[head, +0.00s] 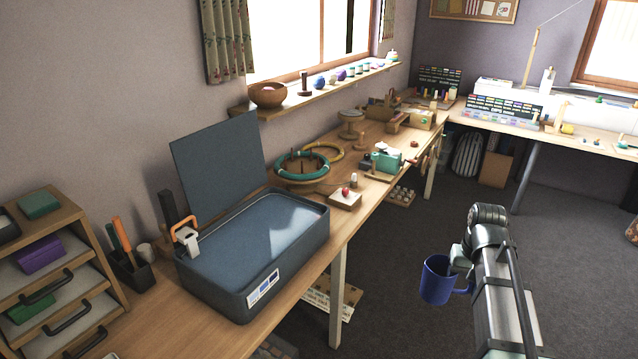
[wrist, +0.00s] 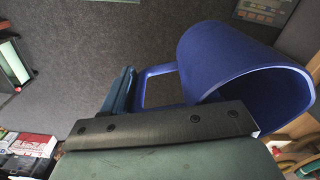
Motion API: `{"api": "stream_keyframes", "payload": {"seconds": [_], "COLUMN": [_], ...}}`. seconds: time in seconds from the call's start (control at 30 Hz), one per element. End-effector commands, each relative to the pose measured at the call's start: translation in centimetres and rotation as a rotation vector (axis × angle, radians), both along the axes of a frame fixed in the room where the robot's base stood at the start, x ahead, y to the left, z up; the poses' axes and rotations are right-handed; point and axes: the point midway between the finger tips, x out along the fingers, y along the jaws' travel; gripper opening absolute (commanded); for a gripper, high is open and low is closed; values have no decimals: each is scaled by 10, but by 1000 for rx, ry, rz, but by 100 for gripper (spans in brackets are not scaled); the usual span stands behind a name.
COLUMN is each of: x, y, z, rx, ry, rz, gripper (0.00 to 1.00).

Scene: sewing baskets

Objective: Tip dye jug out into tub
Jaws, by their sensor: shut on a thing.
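The dye jug (head: 436,280) is blue with a side handle. My gripper (head: 461,262) is shut on its handle and holds it in the air over the floor, right of the bench. In the head view the jug looks roughly upright. In the wrist view the jug (wrist: 225,65) is at the upper right, its open mouth facing the lower right; the inside I can see is plain blue, and its bottom is hidden. The tub (head: 250,293) is a grey-blue basin with a raised lid on the bench, left of the jug and apart from it. Its inside looks pale and shiny.
An orange-handled tool (head: 184,232) sits at the tub's left rim. A drawer unit (head: 45,260) stands left of the tub. Embroidery hoops (head: 302,167) and a white block with a red knob (head: 345,198) lie behind it. The floor (head: 400,240) between jug and bench is open.

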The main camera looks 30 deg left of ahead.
Motion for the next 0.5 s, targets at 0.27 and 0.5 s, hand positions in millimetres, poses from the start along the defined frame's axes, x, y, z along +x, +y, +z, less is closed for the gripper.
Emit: {"api": "stream_keyframes", "payload": {"seconds": [0.27, 0.5], "x": [5, 7], "y": [74, 141], "z": [14, 28], "rx": [1, -1], "ry": [-2, -1], "rz": [103, 190], "gripper": [10, 10]}}
